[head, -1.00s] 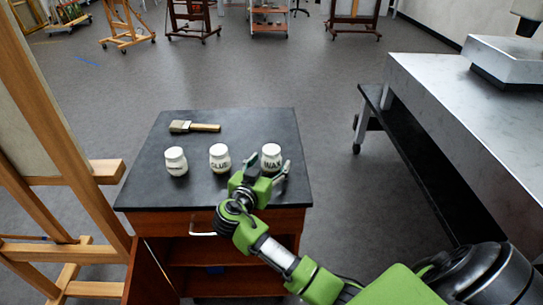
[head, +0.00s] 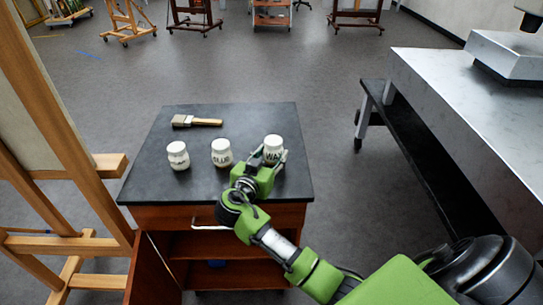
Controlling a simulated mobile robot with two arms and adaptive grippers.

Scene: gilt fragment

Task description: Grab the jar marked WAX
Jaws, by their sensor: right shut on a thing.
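The white jar marked WAX (head: 273,145) stands upright at the right of a dark-topped cabinet (head: 150,190), with part of its lettering covered by my gripper. My right gripper (head: 273,157) is shut on this jar, with its fingers at the jar's sides. A white jar marked GLUE (head: 221,153) stands to its left. Another white jar (head: 178,156), whose label is too small to read, stands further left. My left gripper is not in view.
A flat brush (head: 197,121) lies behind the jars on the cabinet top. A wooden easel (head: 60,120) stands close on the left. A grey metal bench (head: 470,130) stands on the right. The cabinet top's back right is clear.

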